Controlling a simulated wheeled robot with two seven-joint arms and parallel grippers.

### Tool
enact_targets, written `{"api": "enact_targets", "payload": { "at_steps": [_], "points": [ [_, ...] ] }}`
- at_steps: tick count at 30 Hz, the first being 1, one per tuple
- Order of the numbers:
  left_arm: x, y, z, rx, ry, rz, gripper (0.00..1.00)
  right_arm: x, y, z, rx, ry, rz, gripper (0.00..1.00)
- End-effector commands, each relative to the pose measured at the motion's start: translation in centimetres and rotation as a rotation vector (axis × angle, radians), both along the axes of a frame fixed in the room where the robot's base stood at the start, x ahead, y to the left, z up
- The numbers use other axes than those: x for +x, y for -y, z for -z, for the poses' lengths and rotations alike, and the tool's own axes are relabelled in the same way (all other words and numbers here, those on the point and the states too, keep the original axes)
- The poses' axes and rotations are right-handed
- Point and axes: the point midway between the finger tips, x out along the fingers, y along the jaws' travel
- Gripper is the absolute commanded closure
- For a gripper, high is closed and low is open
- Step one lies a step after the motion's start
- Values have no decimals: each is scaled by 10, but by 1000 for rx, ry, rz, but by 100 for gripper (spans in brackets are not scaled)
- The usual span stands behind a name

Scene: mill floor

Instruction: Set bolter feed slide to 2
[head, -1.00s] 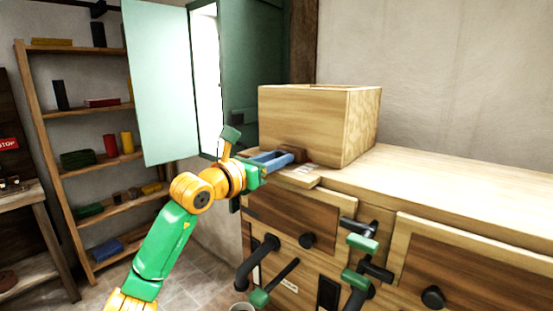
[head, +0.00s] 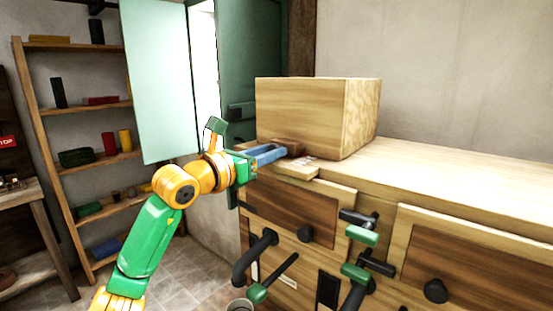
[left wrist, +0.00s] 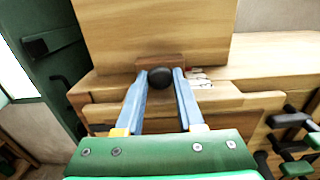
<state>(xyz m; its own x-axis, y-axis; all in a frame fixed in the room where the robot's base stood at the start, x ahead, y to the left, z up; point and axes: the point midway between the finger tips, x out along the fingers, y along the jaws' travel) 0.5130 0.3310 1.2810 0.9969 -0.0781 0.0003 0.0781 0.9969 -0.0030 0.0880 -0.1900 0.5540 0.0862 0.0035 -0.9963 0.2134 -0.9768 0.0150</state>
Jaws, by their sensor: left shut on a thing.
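The bolter feed slide (left wrist: 150,61) is a brown block at the foot of a large wooden box (head: 310,115) on the wooden bench. It has a round black knob (left wrist: 160,77). My left gripper (left wrist: 161,76) is shut on the knob, one blue finger on each side of it. In the head view my left gripper (head: 284,152) reaches in from the left, and its fingers hide the knob. A scale with pale labels (left wrist: 200,79) lies right of the slide; its figures are too small to read. My right gripper is not in view.
The bench front (head: 460,258) has drawers with black knobs and several black levers with green grips standing out, below and right of the slide. An open pale green cabinet door (head: 160,80) stands behind my left arm. Shelves (head: 75,105) are at far left. The bench top at right is clear.

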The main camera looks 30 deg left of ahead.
Motion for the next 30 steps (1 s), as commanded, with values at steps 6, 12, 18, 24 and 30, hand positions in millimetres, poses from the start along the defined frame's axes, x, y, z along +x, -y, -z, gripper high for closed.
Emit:
{"api": "enact_targets", "payload": {
  "at_steps": [6, 12, 18, 24, 30],
  "points": [
    [-16, 0, 5, 5, -8, 0, 100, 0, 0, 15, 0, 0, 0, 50],
    [-15, 0, 3, 3, -6, 0, 100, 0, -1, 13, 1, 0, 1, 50],
    [-15, 0, 3, 3, -6, 0, 34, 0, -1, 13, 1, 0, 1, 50],
    [-16, 0, 3, 4, -5, 0, 34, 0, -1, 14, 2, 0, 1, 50],
    [-50, -4, 11, 8, -1, -4, 34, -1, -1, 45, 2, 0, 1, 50]
  ]
}}
